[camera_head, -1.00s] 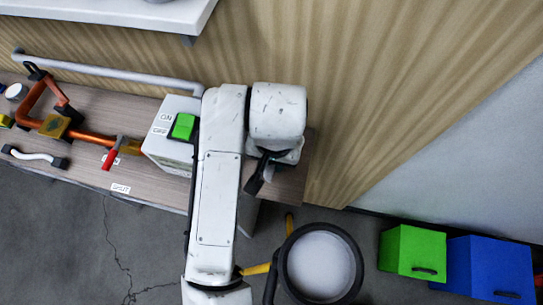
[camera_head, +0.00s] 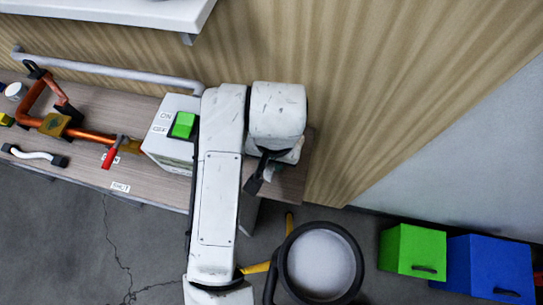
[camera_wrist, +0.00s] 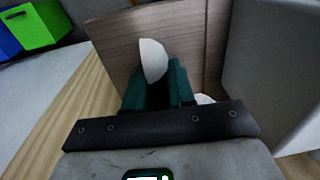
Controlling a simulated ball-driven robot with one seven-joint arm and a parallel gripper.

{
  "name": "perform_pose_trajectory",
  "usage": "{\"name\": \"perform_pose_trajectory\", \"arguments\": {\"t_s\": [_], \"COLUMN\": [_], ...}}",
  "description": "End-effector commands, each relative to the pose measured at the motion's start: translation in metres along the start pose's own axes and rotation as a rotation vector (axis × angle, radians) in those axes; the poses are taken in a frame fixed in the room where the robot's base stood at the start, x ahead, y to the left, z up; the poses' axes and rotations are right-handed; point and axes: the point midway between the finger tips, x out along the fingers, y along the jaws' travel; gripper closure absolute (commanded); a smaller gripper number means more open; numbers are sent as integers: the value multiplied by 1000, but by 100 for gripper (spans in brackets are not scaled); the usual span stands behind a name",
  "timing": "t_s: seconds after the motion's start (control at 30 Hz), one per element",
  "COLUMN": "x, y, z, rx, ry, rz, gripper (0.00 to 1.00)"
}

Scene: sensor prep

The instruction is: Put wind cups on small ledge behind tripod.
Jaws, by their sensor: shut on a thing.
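My gripper (camera_wrist: 158,88) has dark teal fingers and is shut on the wind cups (camera_wrist: 153,60). One white rounded cup shows just beyond the fingertips, and a small white piece shows right of the fingers. The rest is hidden by the fingers and palm. In the head view my arm and wrist cover most of the gripper, which is over the bench's right end (camera_head: 288,183). Yellow legs (camera_head: 257,269) show below my arm, partly hidden; I cannot tell if they are the tripod's. I cannot tell for sure which surface is the small ledge.
A switch box (camera_head: 172,140) with a green switch stands left of my arm and close on the right in the wrist view (camera_wrist: 270,75). Copper pipework (camera_head: 95,135) lies farther left. A white shelf (camera_head: 110,12) is above. A black-rimmed round thing (camera_head: 320,265) and green and blue boxes (camera_head: 411,250) stand right.

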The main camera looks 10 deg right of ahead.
Motion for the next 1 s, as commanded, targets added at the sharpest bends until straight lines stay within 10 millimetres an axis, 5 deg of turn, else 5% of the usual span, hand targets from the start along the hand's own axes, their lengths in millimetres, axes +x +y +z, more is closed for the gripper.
{"name": "perform_pose_trajectory", "arguments": {"t_s": [1.0], "x": [8], "y": [0], "z": [0], "rx": [0], "ry": [1], "rz": [0], "gripper": [100]}}
